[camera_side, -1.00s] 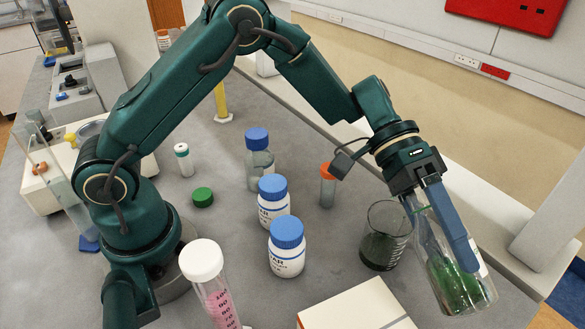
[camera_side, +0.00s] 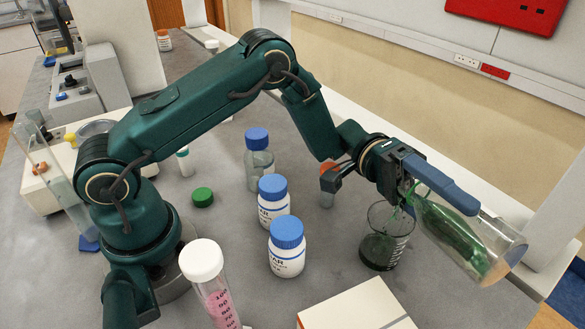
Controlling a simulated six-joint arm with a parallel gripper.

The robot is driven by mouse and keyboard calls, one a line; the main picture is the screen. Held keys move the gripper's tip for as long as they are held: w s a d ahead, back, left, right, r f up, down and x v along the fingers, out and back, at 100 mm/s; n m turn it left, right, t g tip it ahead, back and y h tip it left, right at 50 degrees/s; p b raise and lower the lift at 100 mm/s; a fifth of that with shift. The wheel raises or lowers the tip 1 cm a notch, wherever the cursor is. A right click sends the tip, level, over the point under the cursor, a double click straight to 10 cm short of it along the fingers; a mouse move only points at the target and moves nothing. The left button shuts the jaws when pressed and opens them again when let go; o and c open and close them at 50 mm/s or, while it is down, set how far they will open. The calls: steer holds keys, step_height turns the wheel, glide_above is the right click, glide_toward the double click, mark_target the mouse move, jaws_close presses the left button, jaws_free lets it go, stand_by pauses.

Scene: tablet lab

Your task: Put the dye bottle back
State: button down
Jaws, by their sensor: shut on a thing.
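The dye bottle (camera_side: 462,238) is clear, with green liquid inside. It is steeply tilted, its base out to the lower right and its neck to the upper left near the beaker's rim.
Two white jars with blue lids (camera_side: 287,248) stand mid-bench, with a blue-capped clear bottle (camera_side: 258,165) behind. A green cap (camera_side: 203,197) lies further left. An orange-capped vial (camera_side: 327,185) is left of the beaker. A white box (camera_side: 358,308) and a pink-filled tube (camera_side: 218,300) are in front.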

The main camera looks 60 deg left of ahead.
steer(key=s+a+r+m+t+y, duration=0.15)
steer(key=a+y, duration=0.75)
steer(key=a, duration=1.3)
steer(key=s+a+m+t+y, duration=0.15)
steer(key=a+y, duration=0.65)
steer(key=a, duration=1.4)
steer(key=shift+s+a+f+n+t+y, duration=0.25)
steer(key=shift+s+f, duration=0.35)
steer(key=shift+f, duration=1.35)
steer(key=shift+s+a+f+n+t+y, duration=0.1)
steer(key=shift+s+a+f+n+y, duration=0.35)
steer(key=shift+f, duration=1.55)
steer(key=shift+s+a+f+n+t+y, duration=0.15)
steer(key=shift+s+f+n+y, duration=0.45)
steer(key=shift+f, duration=1.35)
steer(key=shift+s+f+h, duration=0.1)
steer(key=shift+s+h, duration=0.1)
steer(key=shift+h, duration=0.1)
